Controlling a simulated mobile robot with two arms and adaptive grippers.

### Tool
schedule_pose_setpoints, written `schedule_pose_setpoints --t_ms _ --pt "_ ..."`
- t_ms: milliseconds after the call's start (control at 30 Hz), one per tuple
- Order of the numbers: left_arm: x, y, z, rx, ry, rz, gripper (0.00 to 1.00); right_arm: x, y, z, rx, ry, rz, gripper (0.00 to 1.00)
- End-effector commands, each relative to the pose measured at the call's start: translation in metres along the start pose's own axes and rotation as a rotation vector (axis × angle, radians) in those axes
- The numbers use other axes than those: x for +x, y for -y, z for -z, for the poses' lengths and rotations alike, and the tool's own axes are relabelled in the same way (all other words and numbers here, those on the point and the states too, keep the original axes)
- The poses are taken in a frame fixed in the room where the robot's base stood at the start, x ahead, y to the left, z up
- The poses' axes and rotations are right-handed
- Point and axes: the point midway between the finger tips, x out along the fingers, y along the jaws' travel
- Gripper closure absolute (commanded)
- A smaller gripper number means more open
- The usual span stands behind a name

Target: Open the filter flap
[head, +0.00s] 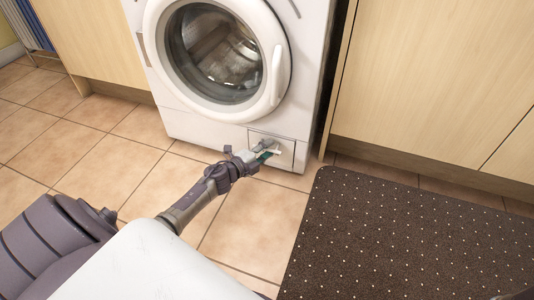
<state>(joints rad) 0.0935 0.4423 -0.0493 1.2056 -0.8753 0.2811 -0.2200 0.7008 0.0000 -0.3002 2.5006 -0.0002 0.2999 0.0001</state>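The filter flap (286,158) is a small square panel low on the right of the white washing machine's (205,122) front. It looks about flush with the front, but my gripper covers much of it, so I cannot tell if it is ajar. My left gripper (267,151) is right at the flap, in front of its left and middle part. Its fingers are small and overlap the flap, with a teal patch beside them. I cannot tell whether they touch it or grip its edge. My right gripper is out of view.
The machine's round door (217,55) is shut above the flap. Wooden cabinets (430,85) stand on both sides. A dark dotted mat (410,240) lies on the tiled floor (130,170) at the right. Bare tiles lie in front of the machine.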

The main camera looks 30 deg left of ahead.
Motion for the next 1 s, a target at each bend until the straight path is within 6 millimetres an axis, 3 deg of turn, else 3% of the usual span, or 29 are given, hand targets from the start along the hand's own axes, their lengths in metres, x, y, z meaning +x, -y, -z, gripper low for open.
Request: schedule_pose_setpoints --t_ms 300,533,1000 --pt "0.0032 0.0006 -0.0001 -0.001 0.000 0.000 0.63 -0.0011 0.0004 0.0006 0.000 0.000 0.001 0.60" --pt "0.0030 0.0005 0.0001 -0.001 0.000 0.000 0.99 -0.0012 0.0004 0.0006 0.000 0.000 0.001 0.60" --pt "0.0029 0.0001 0.0006 -0.002 0.004 0.000 1.00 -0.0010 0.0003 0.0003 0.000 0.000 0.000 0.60"
